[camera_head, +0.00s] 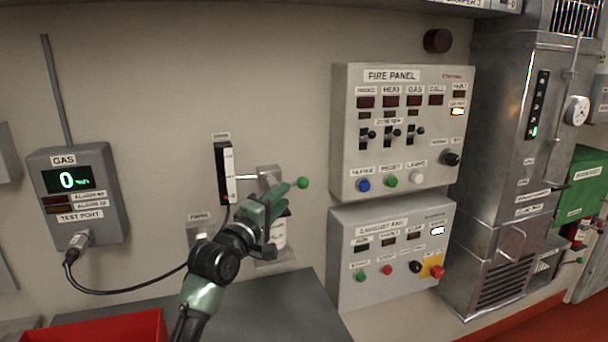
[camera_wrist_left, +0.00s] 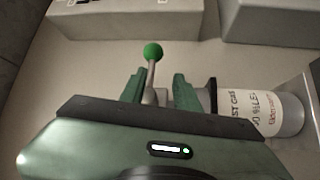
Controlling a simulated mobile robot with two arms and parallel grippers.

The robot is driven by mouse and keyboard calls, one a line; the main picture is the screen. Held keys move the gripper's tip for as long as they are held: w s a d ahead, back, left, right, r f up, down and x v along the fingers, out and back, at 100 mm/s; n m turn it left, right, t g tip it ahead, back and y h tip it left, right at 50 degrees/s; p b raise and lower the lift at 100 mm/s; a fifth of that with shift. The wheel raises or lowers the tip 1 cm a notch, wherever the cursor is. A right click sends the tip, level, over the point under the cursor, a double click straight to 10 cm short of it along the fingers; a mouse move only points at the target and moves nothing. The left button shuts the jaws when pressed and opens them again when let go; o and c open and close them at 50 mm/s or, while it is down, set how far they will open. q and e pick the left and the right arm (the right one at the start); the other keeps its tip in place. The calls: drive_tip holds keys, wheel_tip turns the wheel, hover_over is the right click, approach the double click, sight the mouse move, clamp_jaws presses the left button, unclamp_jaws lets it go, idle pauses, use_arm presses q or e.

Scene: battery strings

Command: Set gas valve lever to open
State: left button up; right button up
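The valve lever is a thin metal rod with a green ball knob (camera_head: 303,182) at its end, by the wall fitting above the test gas bottle (camera_head: 279,235). In the left wrist view the green knob (camera_wrist_left: 152,51) shows just beyond my fingertips, and the rod runs down between the two fingers. My left gripper (camera_head: 279,200) is at the lever, fingers apart, with a visible gap beside the rod (camera_wrist_left: 158,88). The bottle (camera_wrist_left: 262,112), labelled test gas, lies just right of the fingers in the wrist view. The valve body is largely hidden by the gripper. My right gripper is not in view.
A gas meter (camera_head: 78,195) reading 0 hangs at left, with a cable from its test port. A vertical gauge (camera_head: 225,173) is left of the lever. The fire panel (camera_head: 398,130) and a lower panel (camera_head: 390,255) stand close at right. A red bin (camera_head: 105,328) is below.

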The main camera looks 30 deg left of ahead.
use_arm(q)
drive_tip(key=w, duration=0.1)
drive_tip(key=w+r+p, duration=0.1)
drive_tip(key=w, duration=0.1)
drive_tip(key=w+r, duration=0.1)
drive_tip(key=shift+w+a+r+p, duration=0.2)
drive_tip(key=shift+w+a+p, duration=0.1)
drive_tip(key=shift+a+p, duration=0.1)
drive_tip(key=shift+w+f, duration=0.1)
drive_tip(key=shift+w, duration=1.15)
clamp_jaws()
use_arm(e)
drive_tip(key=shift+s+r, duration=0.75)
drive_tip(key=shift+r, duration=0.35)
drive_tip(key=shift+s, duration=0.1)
